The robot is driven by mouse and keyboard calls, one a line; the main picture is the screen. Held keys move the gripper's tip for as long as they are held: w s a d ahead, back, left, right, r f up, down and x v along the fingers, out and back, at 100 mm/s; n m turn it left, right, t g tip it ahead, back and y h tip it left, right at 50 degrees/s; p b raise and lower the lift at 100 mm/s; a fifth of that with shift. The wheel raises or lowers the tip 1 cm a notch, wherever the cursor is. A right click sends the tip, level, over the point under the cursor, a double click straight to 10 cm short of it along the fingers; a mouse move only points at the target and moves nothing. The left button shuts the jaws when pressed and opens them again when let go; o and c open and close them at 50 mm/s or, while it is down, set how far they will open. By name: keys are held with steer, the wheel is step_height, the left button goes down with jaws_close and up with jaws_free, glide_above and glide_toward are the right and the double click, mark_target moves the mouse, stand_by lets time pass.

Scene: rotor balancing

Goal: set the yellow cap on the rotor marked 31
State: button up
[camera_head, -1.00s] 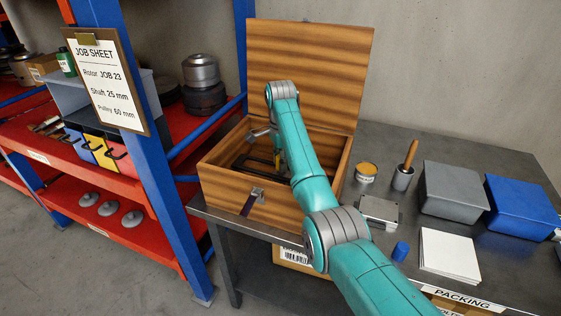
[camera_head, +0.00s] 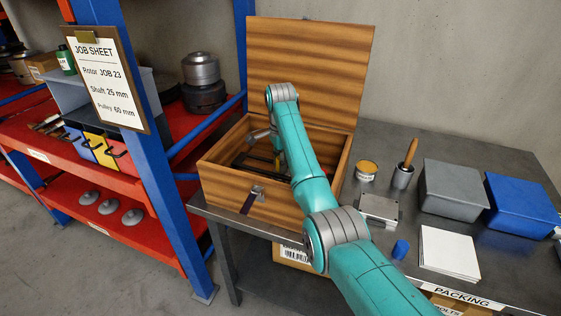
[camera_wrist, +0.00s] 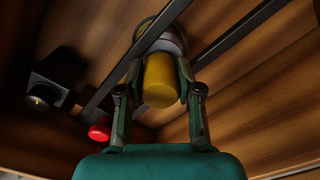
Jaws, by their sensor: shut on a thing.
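The yellow cap (camera_wrist: 161,80) is between the two fingers of my gripper (camera_wrist: 160,95) in the wrist view, and the fingers are shut on it. Beyond the cap, a round grey-green metal part (camera_wrist: 168,38) shows partly, with the cap overlapping it in the picture. I cannot tell whether they touch, and no number 31 is readable. In the head view my gripper is down inside the open wooden box (camera_head: 228,187), mostly hidden by my arm.
Two dark bars (camera_wrist: 236,45) cross the box. The box lid (camera_head: 310,70) stands open. On the bench are a yellow-topped tin (camera_head: 366,170) and bins (camera_head: 455,190).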

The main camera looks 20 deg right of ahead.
steer(key=shift+f, duration=0.2)
steer(key=shift+r, duration=0.85)
steer(key=shift+f, duration=0.8)
stand_by(0.8)
steer(key=o, duration=0.5)
